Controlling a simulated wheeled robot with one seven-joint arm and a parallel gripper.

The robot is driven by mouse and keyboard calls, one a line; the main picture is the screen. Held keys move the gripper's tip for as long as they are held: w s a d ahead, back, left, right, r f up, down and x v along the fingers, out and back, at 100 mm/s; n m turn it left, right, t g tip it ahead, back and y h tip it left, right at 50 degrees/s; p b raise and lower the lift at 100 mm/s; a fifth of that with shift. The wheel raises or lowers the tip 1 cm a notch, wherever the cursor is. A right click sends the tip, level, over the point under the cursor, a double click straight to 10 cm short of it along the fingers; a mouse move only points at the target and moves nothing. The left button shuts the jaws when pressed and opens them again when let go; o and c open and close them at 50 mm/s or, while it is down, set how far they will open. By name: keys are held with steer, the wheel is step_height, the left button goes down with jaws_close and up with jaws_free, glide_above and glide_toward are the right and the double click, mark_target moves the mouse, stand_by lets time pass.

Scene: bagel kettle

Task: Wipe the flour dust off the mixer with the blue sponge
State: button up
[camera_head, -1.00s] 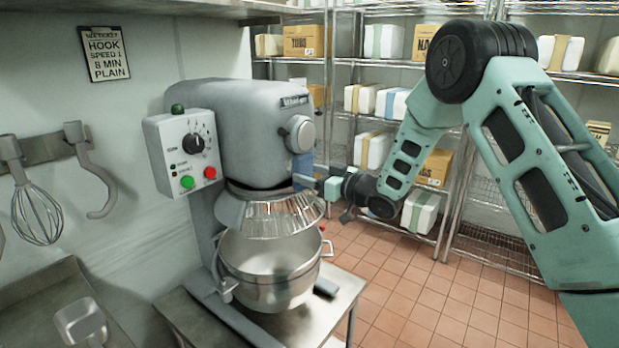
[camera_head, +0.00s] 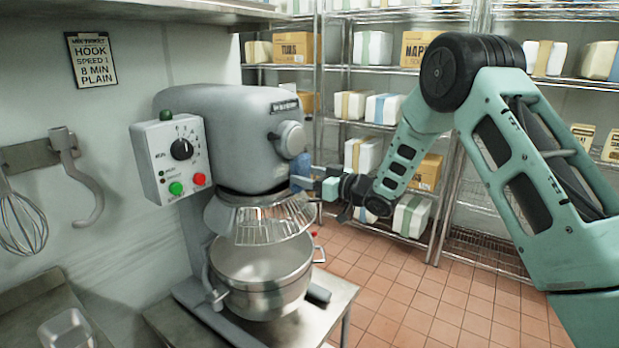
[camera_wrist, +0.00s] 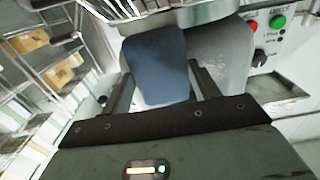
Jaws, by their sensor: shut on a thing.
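The grey mixer (camera_head: 228,130) stands on a steel table, with its control box on the left side of its head. My gripper (camera_head: 312,180) is at the right front side of the mixer head, just below the round hub. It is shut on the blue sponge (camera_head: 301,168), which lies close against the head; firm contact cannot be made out. In the wrist view the sponge (camera_wrist: 156,66) sits between the two fingers and covers part of the mixer's grey surface. Flour dust cannot be clearly told apart on the head.
Below the head are a wire guard (camera_head: 262,222) and a steel bowl (camera_head: 262,280). A whisk (camera_head: 20,222) and a hook (camera_head: 82,180) hang on the left wall. Wire shelves (camera_head: 390,72) with boxes stand behind. The tiled floor (camera_head: 400,290) to the right is clear.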

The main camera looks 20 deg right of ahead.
steer(key=shift+s+a+b, duration=0.45)
steer(key=shift+s+a, duration=0.35)
steer(key=shift+a, duration=0.3)
steer(key=shift+s+a+b, duration=0.4)
steer(key=shift+s+a, duration=0.4)
steer(key=shift+a, duration=0.35)
steer(key=shift+s+a+b, duration=0.45)
steer(key=shift+s+a, duration=0.35)
steer(key=shift+a, duration=0.3)
steer(key=shift+w+d, duration=0.65)
steer(key=shift+d, duration=0.35)
steer(key=shift+w+d, duration=1)
steer(key=shift+d, duration=0.3)
steer(key=shift+w+d, duration=1)
steer(key=shift+d, duration=0.25)
steer(key=shift+s+d, duration=0.1)
steer(key=b+v, duration=0.1)
steer(key=v, duration=0.6)
steer(key=shift+s+d, duration=0.2)
steer(key=shift+s, duration=0.1)
